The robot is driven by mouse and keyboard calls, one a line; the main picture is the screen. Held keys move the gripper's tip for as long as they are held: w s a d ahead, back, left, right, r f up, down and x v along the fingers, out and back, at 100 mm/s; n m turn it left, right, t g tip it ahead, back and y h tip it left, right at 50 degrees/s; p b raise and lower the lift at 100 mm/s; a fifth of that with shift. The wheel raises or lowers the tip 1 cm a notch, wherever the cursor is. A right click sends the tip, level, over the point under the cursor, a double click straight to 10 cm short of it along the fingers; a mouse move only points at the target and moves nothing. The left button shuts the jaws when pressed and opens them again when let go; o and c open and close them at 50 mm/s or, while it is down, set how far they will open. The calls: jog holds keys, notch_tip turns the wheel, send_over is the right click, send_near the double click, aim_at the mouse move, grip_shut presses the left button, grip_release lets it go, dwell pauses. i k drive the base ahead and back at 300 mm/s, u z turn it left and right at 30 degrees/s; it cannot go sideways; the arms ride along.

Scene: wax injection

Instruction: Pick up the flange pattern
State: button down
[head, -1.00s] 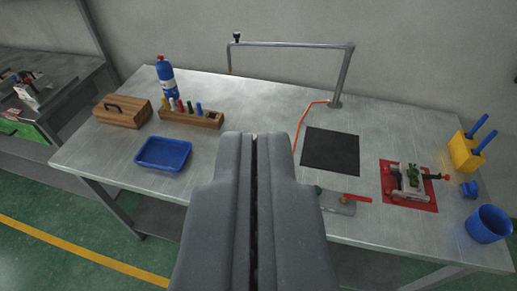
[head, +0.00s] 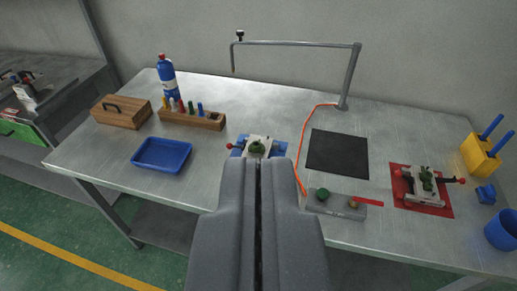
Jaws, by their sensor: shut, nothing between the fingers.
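My gripper (head: 258,168) is shut and empty, in the lower middle of the view, over the front of the steel table. Just beyond its tips, a pale clamp fixture (head: 268,142) with a dark green part (head: 256,146) on it sits on a blue mat (head: 236,152). The gripper hides the near side of this mat. Another pale fixture (head: 428,197) with a green part (head: 427,180) stands on a red mat (head: 407,206) at the right. I cannot tell which piece is the flange pattern.
A grey block (head: 334,207) with a green knob and red handle lies right of my gripper. A black mat (head: 337,153), blue tray (head: 162,155), wooden rack (head: 190,120), bottle (head: 166,77) and blue cup (head: 502,230) stand around. A metal post (head: 350,80) with an overhead bar rises behind.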

aim_at(256, 146)
jog(key=z, duration=0.25)
jog(key=i, duration=0.9)
jog(key=u, duration=0.35)
